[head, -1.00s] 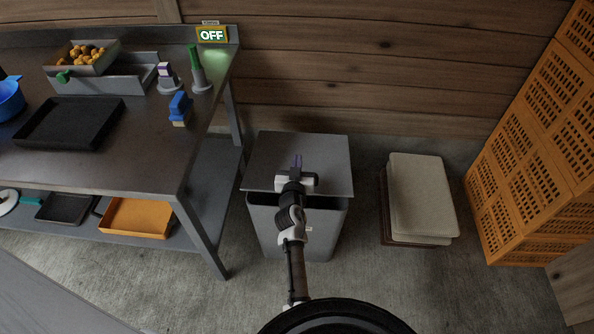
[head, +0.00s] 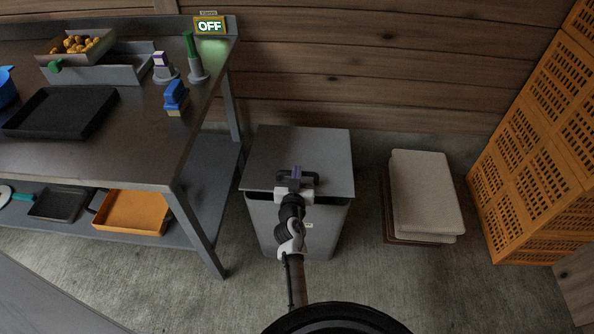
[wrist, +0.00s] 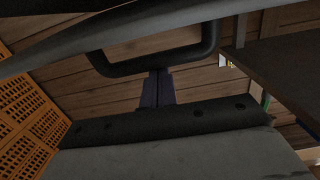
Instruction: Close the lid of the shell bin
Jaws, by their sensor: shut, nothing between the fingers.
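The shell bin (head: 268,225) is a grey box standing on the floor right of the bench. Its flat grey lid (head: 285,148) lies over the top, with a narrow dark gap under its front edge. My gripper (head: 296,172) is shut and empty, its purple fingers at the front part of the lid. In the wrist view the shut fingers (wrist: 157,75) point at a dark loop handle (wrist: 205,58), beside a long grey edge that looks like the lid's (wrist: 125,33). Whether they touch the handle or lid I cannot tell.
A steel bench (head: 140,160) stands close on the left, bearing a black tray (head: 60,112) and a blue-topped brush (head: 175,95). A pale folded stack (head: 425,195) lies on the right, before orange crates (head: 530,150). A wooden wall is behind.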

